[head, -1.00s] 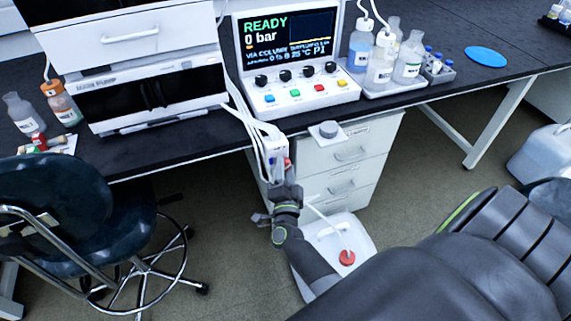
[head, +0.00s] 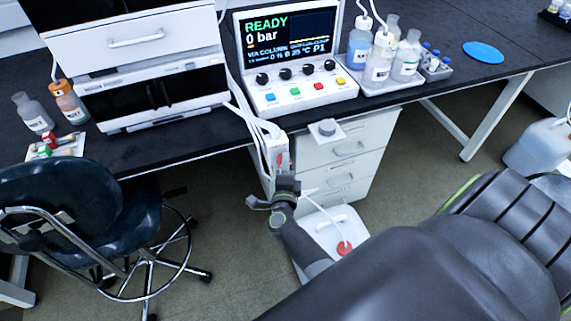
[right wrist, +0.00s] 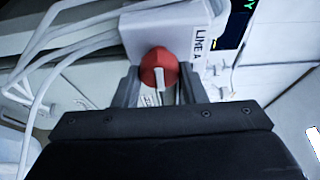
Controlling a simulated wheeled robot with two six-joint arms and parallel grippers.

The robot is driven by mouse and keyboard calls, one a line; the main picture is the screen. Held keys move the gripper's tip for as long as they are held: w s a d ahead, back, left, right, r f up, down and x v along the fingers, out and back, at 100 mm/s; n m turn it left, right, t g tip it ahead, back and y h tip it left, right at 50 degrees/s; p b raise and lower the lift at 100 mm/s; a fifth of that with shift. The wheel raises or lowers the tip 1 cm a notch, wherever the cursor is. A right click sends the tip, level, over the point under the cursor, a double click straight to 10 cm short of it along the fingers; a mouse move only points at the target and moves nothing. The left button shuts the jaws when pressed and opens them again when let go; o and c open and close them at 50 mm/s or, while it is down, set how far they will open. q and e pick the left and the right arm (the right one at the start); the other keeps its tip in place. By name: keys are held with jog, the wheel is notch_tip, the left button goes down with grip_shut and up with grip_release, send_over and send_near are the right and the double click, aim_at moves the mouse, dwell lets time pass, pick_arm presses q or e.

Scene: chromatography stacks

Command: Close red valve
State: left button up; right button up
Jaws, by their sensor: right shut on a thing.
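The red valve (right wrist: 158,68) is a round red knob with a white bar pointing down the picture in the right wrist view. It sits on a white box (right wrist: 140,35) labelled LINE A. My right gripper (right wrist: 160,88) is shut on the red valve, one finger on each side. In the head view only a small red part of the valve (head: 279,160) shows, above my right gripper (head: 282,178), at the bench's front edge. My left gripper is not in view.
White tubes (head: 245,115) run down to the valve box. A drawer cabinet (head: 345,165) stands right of it. A white canister with a red cap (head: 344,247) is on the floor below. A dark chair (head: 70,215) stands at the left.

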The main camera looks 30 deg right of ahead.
dwell(0.3)
jog(key=o, duration=1)
jog(key=shift+c, duration=0.2)
